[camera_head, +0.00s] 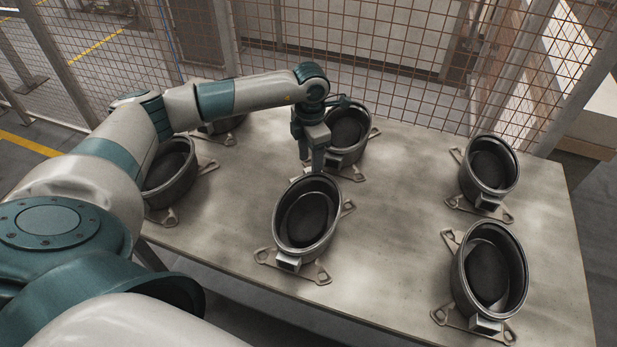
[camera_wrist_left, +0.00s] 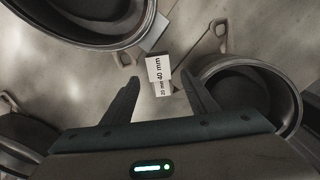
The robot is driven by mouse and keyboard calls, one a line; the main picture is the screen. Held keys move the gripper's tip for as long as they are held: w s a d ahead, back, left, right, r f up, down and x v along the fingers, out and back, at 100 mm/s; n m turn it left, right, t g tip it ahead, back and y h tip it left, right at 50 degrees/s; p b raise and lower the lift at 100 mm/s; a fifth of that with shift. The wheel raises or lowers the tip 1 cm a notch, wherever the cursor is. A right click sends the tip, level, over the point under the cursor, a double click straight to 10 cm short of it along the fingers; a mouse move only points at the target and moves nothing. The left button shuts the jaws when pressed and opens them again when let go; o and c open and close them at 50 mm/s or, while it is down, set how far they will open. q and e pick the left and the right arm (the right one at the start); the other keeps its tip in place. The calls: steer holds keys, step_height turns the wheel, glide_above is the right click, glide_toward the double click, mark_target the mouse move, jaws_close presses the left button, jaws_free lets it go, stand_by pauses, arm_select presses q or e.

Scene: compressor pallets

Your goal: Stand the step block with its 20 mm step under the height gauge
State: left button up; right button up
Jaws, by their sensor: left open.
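The step block (camera_wrist_left: 158,68) shows in the left wrist view as a small pale block with "40 mm" and "20 mm" printed on its faces. It lies between two round housings. My left gripper (camera_wrist_left: 160,80) is open, one finger on each side of the block's near part; I cannot tell whether they touch it. In the head view my left gripper (camera_head: 316,160) points down behind the middle front housing, and I cannot make out the block there. I do not see a height gauge that I can identify. My right gripper is not in view.
Several dark round housings on flat brackets stand on the table (camera_head: 400,200), including the middle front one (camera_head: 307,218), one close behind my gripper (camera_head: 348,133) and two at the right (camera_head: 490,272). The table between middle and right is clear. A mesh fence (camera_head: 350,50) runs behind.

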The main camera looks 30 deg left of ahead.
mark_target(309, 172)
arm_select(q)
steer(key=shift+s+f+p, duration=0.15)
steer(key=shift+f+p, duration=0.35)
steer(key=shift+p, duration=0.05)
step_height(309, 172, down, 3)
steer(key=shift+a+r+p, duration=0.1)
steer(key=shift+p, duration=0.8)
steer(key=shift+f, duration=0.65)
steer(key=c, duration=1.3)
steer(key=shift+r, duration=0.1)
jaws_close()
